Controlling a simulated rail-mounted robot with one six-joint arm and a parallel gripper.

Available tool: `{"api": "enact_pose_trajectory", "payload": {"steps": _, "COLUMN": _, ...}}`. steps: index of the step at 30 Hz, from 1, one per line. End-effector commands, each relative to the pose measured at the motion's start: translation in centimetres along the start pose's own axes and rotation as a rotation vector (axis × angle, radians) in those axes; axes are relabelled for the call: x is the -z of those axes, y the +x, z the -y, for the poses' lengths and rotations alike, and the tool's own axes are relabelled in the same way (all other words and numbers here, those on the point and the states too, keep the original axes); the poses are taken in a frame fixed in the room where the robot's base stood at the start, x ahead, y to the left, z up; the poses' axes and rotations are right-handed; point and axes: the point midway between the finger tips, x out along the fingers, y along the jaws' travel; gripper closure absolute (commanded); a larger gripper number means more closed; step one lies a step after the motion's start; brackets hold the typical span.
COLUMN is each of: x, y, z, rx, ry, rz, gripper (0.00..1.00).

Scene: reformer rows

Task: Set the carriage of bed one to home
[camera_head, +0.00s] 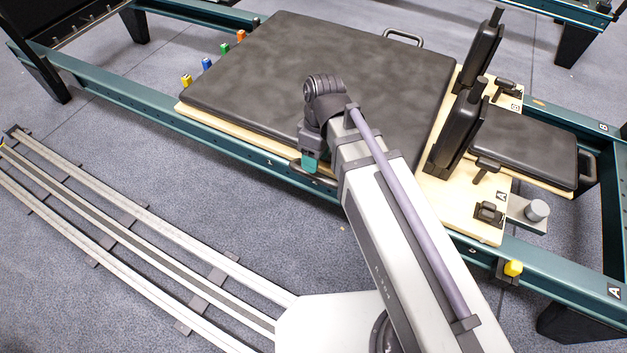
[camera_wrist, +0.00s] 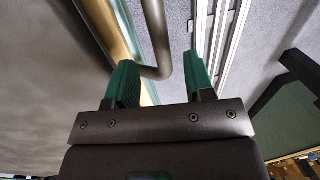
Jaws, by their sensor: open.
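The carriage (camera_head: 330,75) of the near bed is a dark padded slab on a pale wooden base. Its two black shoulder rests (camera_head: 460,125) stand at its right end. My gripper (camera_head: 309,164) has teal fingers pointing down at the carriage's near long side. In the wrist view, my gripper (camera_wrist: 163,80) is open, its two green fingers apart. A bent grey tube handle (camera_wrist: 157,35) shows between and beyond the fingers, beside the pale carriage edge (camera_wrist: 105,20). Whether it touches a finger I cannot tell.
The teal frame rail (camera_head: 150,112) runs along the carriage's near side. Coloured knobs (camera_head: 224,48) line its left end. A yellow knob (camera_head: 513,268) sits on the near rail at right. My floor rails (camera_head: 120,225) lie in front. Another bed (camera_head: 572,12) stands behind.

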Motion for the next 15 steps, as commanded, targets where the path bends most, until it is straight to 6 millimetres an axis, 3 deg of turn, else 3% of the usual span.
{"api": "enact_pose_trajectory", "payload": {"steps": 1, "x": 0.0, "y": 2.6, "z": -0.2, "rx": 0.0, "ry": -0.001, "rz": 0.0, "gripper": 0.52}}
{"api": "enact_pose_trajectory", "payload": {"steps": 4, "x": 0.0, "y": 4.3, "z": -0.2, "rx": 0.0, "ry": -0.001, "rz": 0.0, "gripper": 0.52}}
{"api": "enact_pose_trajectory", "payload": {"steps": 15, "x": 0.0, "y": 4.7, "z": 0.0, "rx": 0.0, "ry": 0.001, "rz": 0.0, "gripper": 0.52}}
